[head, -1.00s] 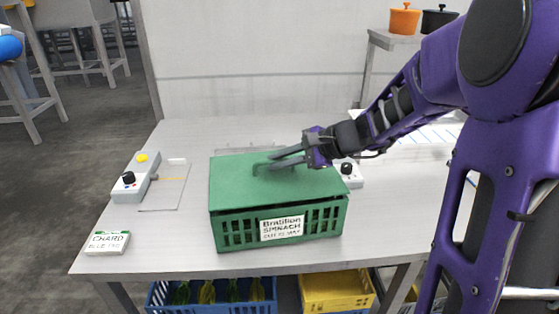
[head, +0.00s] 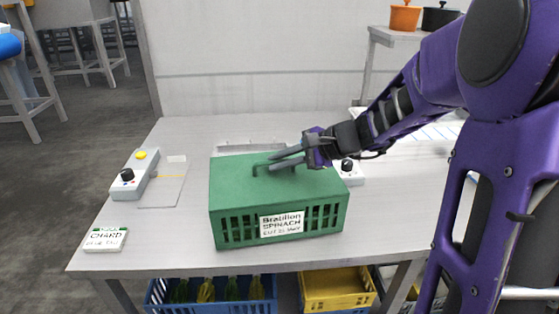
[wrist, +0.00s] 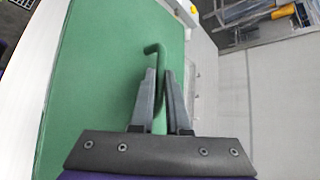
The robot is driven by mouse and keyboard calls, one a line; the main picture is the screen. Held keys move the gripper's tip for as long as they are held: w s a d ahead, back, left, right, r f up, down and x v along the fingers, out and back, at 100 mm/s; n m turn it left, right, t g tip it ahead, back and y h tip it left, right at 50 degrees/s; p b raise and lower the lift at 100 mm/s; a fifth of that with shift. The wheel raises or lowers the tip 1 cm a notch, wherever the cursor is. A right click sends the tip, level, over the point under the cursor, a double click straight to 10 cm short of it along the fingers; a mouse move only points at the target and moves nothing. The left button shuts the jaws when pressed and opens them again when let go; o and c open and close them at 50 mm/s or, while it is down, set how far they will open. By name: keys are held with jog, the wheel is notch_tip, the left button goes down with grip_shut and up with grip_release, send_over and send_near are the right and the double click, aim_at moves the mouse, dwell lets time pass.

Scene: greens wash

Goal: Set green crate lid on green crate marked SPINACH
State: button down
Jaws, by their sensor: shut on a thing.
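The green crate (head: 236,228) stands on the table with a white label reading SPINACH on its front. The green crate lid (head: 235,185) lies over the crate's top, and I see no clear gap between them along the front. My gripper (head: 274,163) reaches in from the right and is shut on the lid's raised handle. In the wrist view my gripper (wrist: 161,85) has its two fingers on either side of the green handle, and the lid (wrist: 95,85) fills the left part. The crate's back side is hidden.
A grey box with a black knob and yellow button (head: 135,175) stands at left, beside a flat plate (head: 165,190). Another knob box (head: 350,172) is right of the crate. Blue (head: 212,306) and yellow (head: 337,290) crates sit below.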

jog(key=c, duration=0.8)
grip_release()
jog(key=shift+d, duration=0.1)
